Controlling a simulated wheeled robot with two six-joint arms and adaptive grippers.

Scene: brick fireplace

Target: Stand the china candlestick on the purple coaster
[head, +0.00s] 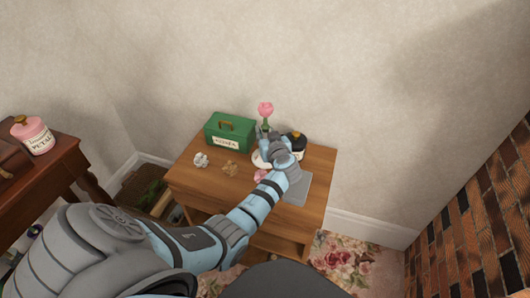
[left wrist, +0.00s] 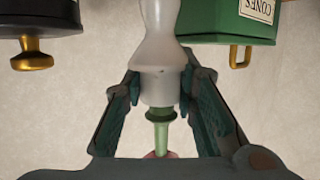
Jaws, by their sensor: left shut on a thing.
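My left gripper (head: 268,140) is above the back of the small wooden table. In the left wrist view the fingers (left wrist: 162,90) are shut on a slim white china piece, the china candlestick (left wrist: 160,45). A green stem (left wrist: 162,135) comes out of its end, with a little pink beyond it. In the head view a pink rose-like top (head: 265,109) shows just above the gripper; the white body is mostly hidden by the hand. I cannot make out a purple coaster; the gripper and forearm cover part of the tabletop. My right gripper is not in view.
The wooden table (head: 192,181) also holds a green box (head: 230,133), a dark-lidded jar (head: 297,140), a white crumpled item (head: 200,160), a small brown item (head: 230,168), a pink item (head: 261,175) and a grey flat piece (head: 297,188). A brick wall (head: 470,210) stands right.

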